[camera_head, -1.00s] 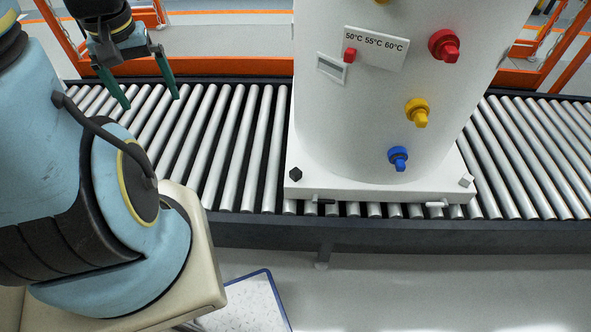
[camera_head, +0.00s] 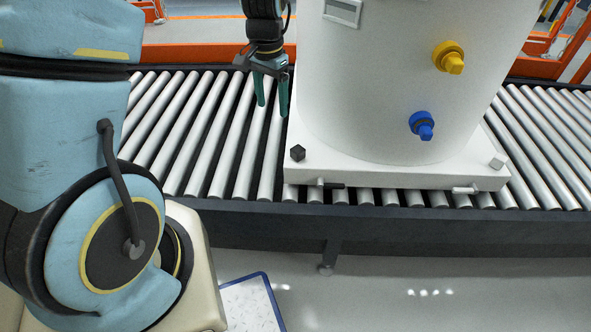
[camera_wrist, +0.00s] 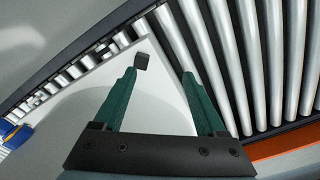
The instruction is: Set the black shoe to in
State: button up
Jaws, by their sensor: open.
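Two black parts sit on the front left of the tank's white base (camera_head: 400,172). One is a black block (camera_head: 297,152) on the top corner; the other is a small black bar (camera_head: 326,184) on the front edge. I cannot tell which is the shoe, nor its setting. My gripper (camera_head: 272,110) is open and empty, pointing down over the rollers just left of the tank, behind the block. In the wrist view the block (camera_wrist: 141,62) shows just beyond the left fingertip, apart from the fingers as far as I can tell. The bar is not clear there.
The white tank (camera_head: 370,90) stands close to the right of my gripper, with yellow (camera_head: 449,57) and blue (camera_head: 422,125) knobs. A white block (camera_head: 498,161) and white bar (camera_head: 466,189) are on the base's right. Rollers (camera_head: 205,130) left of it are clear.

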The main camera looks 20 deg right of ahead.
jog(key=m+b, duration=0.2)
send_over(296, 150)
notch_tip(296, 150, down, 7)
notch_tip(296, 150, down, 10)
jog(key=shift+f, duration=0.1)
grip_shut()
dwell(0.5)
jog(key=shift+s, duration=0.1)
dwell(0.6)
